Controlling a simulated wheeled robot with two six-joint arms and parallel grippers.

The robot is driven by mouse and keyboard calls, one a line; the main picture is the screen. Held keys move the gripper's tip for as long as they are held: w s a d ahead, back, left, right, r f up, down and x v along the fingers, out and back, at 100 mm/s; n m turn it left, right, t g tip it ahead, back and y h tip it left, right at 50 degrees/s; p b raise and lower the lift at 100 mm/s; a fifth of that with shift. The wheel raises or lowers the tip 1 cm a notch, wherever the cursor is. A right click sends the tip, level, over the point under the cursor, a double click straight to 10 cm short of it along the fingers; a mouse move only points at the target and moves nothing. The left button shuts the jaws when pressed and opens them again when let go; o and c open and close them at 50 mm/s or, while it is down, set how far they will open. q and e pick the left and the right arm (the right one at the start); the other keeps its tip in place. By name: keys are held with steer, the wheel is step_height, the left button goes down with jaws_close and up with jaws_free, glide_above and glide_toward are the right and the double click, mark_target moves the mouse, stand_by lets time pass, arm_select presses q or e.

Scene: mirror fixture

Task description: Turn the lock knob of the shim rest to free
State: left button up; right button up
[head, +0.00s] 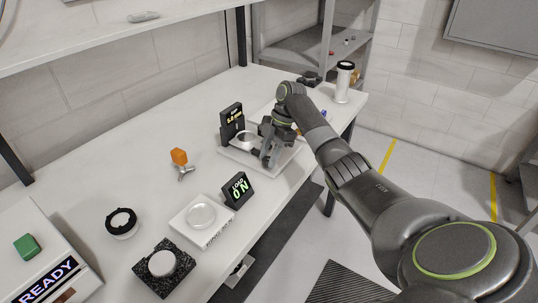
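My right gripper (270,154) is low over a white base plate (240,158) at the far right part of the table, pointing down. A round silver part (245,138) sits on the plate just left of the gripper, beside an upright black display (231,118) with yellow figures. I cannot make out the lock knob of the shim rest; the gripper and wrist hide part of the fixture. Whether the fingers touch anything or are closed is too small and dark to tell. My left gripper is not in view.
An orange-topped piece (179,157) stands left of the plate. A white cylinder (343,85) is behind my arm.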

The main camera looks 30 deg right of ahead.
steer(key=o, duration=0.4)
steer(key=shift+d+r, duration=0.15)
steer(key=shift+r, duration=0.1)
steer(key=b+v, duration=0.1)
steer(key=v, duration=0.3)
steer(key=shift+w+d+r, duration=0.1)
steer(key=shift+d+r, duration=0.05)
steer(key=shift+r, duration=0.05)
steer(key=shift+p+v, duration=3.6)
steer(key=shift+v, duration=2.65)
steer(key=shift+f, duration=0.1)
